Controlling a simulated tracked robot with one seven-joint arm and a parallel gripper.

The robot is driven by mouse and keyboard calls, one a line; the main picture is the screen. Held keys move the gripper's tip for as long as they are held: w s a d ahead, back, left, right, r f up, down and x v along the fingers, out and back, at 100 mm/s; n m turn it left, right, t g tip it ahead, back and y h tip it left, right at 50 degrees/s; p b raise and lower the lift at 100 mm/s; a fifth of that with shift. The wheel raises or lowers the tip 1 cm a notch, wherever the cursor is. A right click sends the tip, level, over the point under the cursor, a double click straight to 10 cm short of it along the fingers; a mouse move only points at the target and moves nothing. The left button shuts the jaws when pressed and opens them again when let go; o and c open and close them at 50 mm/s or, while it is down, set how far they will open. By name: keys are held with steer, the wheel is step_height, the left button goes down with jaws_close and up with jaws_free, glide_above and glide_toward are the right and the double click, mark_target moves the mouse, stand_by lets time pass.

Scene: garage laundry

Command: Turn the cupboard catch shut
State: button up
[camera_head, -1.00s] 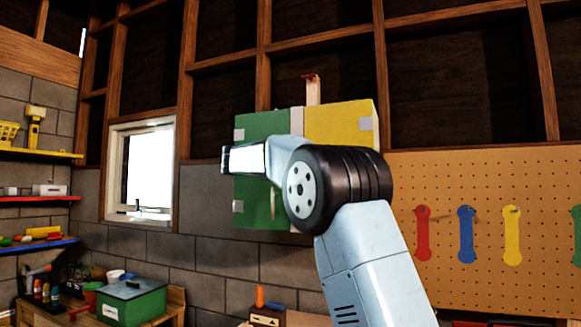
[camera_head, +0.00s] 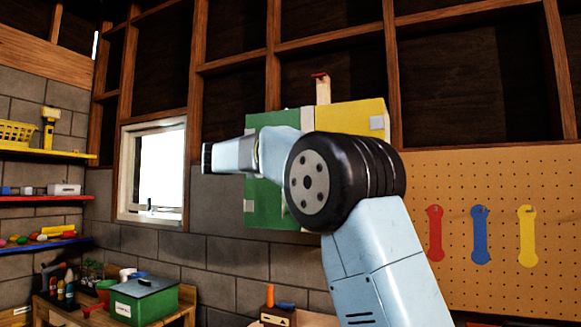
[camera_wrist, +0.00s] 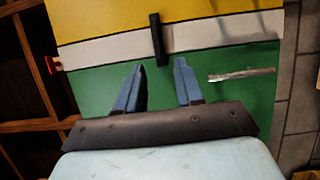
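The cupboard has a green door (camera_head: 265,205) and a yellow part (camera_head: 350,116). In the wrist view the green door (camera_wrist: 95,82) is below, the yellow part (camera_wrist: 100,20) above, with a white strip (camera_wrist: 105,48) between. The catch (camera_wrist: 157,38), a dark bar, lies across the strip, its lower end over the green edge. My gripper (camera_wrist: 160,64) is open, its two blue fingers pointing at the catch. The catch's lower end shows between the fingertips; I cannot tell the depth gap or any contact.
A silver handle (camera_wrist: 242,75) is on the green door, right of my fingers in the wrist view. A red-ended peg (camera_head: 321,84) stands above the cupboard. A window (camera_head: 153,170) is to the left, a pegboard (camera_head: 455,180) to the right. Shelves and a bench are at far left.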

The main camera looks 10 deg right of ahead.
steer(key=shift+v, duration=2.45)
steer(key=s+d+f+m+g+y, duration=0.1)
steer(key=s+d+f+g+y, duration=0.5)
steer(key=s+d+f, duration=1.1)
steer(key=s+a+f+m+y, duration=0.1)
steer(key=s+f+m+y, duration=0.1)
steer(key=s+f, duration=0.4)
steer(key=s+a+f+m+t+y, duration=0.1)
steer(key=s+f+y, duration=0.3)
steer(key=s, duration=0.7)
steer(key=s+a+f+m+t+y, duration=0.1)
steer(key=s+f+m+y, duration=0.1)
steer(key=s+f, duration=0.6)
steer(key=shift+s+a+m+y, duration=0.2)
steer(key=shift+a+m+y, duration=0.15)
steer(key=shift+y, duration=0.25)
